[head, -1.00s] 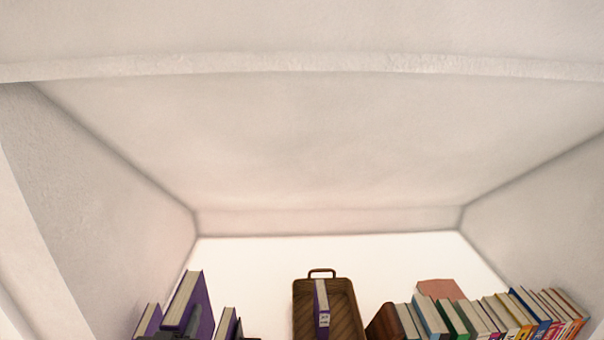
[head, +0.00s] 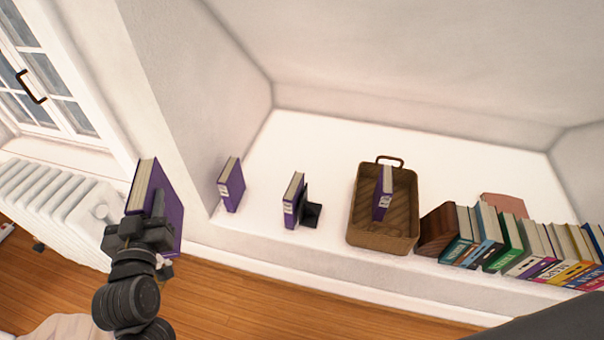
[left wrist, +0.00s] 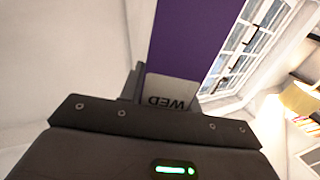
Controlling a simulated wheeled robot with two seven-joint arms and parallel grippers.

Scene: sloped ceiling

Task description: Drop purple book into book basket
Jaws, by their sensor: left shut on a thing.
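My left gripper (head: 150,228) is shut on a purple book (head: 172,210) and holds it upright in the air, left of the ledge and in front of the radiator. In the left wrist view the held book (left wrist: 195,40) stands above the gripper, its pale label reading "WED". The brown wicker book basket (head: 372,238) sits on the white ledge, right of the held book and well apart from it. Another purple book (head: 382,195) stands inside the basket. My right gripper is not in view.
Two more purple books (head: 232,186) (head: 293,202) stand on the ledge left of the basket, the second against a black bookend (head: 311,212). A wooden bookend (head: 437,229) and a row of books (head: 510,245) lie right of it. A radiator (head: 62,205) and window are left.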

